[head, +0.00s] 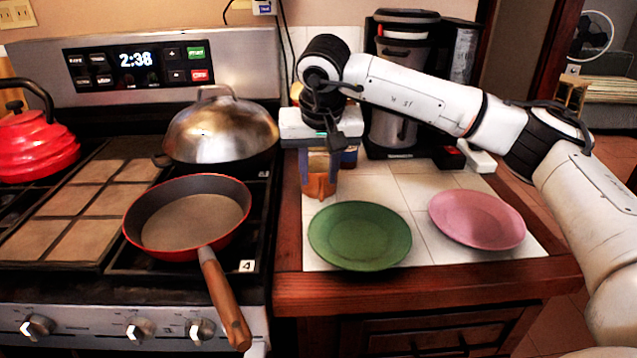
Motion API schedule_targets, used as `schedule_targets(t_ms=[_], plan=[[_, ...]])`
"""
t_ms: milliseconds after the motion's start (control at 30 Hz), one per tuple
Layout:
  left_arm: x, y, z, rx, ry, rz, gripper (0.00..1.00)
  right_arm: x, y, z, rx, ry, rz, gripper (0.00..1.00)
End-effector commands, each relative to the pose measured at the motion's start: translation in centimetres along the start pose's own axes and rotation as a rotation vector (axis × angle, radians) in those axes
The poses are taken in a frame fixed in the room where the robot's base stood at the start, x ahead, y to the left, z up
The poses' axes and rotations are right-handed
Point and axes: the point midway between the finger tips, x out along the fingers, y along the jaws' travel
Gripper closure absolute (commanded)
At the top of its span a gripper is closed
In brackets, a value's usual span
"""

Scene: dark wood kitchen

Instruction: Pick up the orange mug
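An orange mug (318,185) stands on the white tiled counter, near the edge beside the stove. Only its lower part shows clearly; its upper part is behind or between parts of my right gripper. My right gripper (322,152) points down at the mug from above, with its arm reaching in from the right. Its fingers overlap the mug in the picture, so I cannot tell whether they touch it or how far apart they are. My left gripper is not in view.
A green plate (360,235) and a pink plate (477,219) lie in front on the counter. A coffee maker (398,85) stands behind. On the stove at left are a red-rimmed pan (188,215), a domed lidded pan (220,130) and a red kettle (35,145).

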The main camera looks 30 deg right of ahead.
Motion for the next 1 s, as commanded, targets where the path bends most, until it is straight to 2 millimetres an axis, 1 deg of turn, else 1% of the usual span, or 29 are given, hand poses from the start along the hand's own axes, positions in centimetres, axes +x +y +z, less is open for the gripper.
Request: schedule_targets(t_ms=[133,233,300,400,667,767,800,867,1000], plan=[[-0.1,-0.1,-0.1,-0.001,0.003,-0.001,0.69,1.5,0.5,-0.1,0.003,-0.001,0.002,0.69],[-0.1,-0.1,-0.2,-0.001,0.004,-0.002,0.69,3.1,0.9,0.0,0.002,-0.003,0.003,0.69],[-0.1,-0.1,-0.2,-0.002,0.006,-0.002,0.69,4.1,0.8,0.0,0.0,-0.002,0.001,0.69],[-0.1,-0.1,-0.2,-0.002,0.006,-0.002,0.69,5.0,0.8,-0.1,0.001,0.0,0.0,0.69],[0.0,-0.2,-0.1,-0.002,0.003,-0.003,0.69,5.3,0.8,-0.1,0.0,0.001,0.0,0.69],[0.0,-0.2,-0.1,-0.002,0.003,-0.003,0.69,5.2,0.8,-0.1,0.0,0.001,-0.001,0.84],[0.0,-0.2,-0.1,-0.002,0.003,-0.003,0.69,5.2,0.8,-0.1,0.0,0.001,-0.001,0.91],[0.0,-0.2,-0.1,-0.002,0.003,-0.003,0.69,5.2,0.8,-0.1,0.0,0.001,-0.001,1.0],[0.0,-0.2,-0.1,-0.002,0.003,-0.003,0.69,5.2,0.8,-0.1,0.001,0.001,-0.001,1.0]])
